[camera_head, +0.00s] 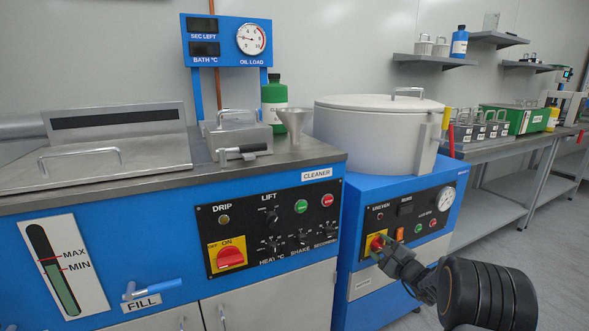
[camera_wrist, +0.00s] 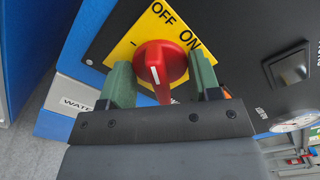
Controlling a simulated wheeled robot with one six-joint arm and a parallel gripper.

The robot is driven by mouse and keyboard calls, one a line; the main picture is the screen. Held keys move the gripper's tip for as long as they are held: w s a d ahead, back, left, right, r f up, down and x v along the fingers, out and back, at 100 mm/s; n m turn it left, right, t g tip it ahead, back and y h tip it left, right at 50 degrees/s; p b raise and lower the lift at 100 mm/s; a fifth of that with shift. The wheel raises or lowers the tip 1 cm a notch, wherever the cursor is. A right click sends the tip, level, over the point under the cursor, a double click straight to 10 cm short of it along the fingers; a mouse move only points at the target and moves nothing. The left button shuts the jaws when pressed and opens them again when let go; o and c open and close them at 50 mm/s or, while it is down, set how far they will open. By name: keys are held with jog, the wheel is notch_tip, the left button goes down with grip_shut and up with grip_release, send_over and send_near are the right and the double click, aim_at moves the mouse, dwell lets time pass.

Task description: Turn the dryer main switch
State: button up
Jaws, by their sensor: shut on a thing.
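The dryer main switch (camera_head: 376,242) is a red rotary knob on a yellow plate, low on the left of the dryer's black panel. It also shows in the wrist view (camera_wrist: 160,66), with OFF and ON printed on the plate (camera_wrist: 123,46). A white line runs along the knob's handle; I cannot tell which label it marks. My gripper (camera_head: 379,250) reaches the switch from the lower right. In the wrist view its two green fingers (camera_wrist: 160,84) stand on either side of the knob and are shut on it. The fingers hide part of the plate.
The blue dryer (camera_head: 350,215) carries a grey lidded drum (camera_head: 370,135). To its left, the cleaner (camera_head: 130,240) has a similar red switch (camera_head: 230,256). A bench with baskets (camera_head: 480,128) and a green crate (camera_head: 520,120) stands at right. Floor is clear at lower right.

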jog(key=shift+f+n+b, duration=0.15)
jog(key=shift+n+b, duration=0.15)
jog(key=shift+b, duration=0.1)
jog(key=shift+n+b, duration=0.65)
jog(key=shift+n, duration=0.85)
jog(key=n, duration=0.3)
jog(key=shift+n, duration=0.4)
jog(key=o, duration=0.9)
jog(key=shift+s, duration=0.1)
jog(key=shift+v, duration=3.9)
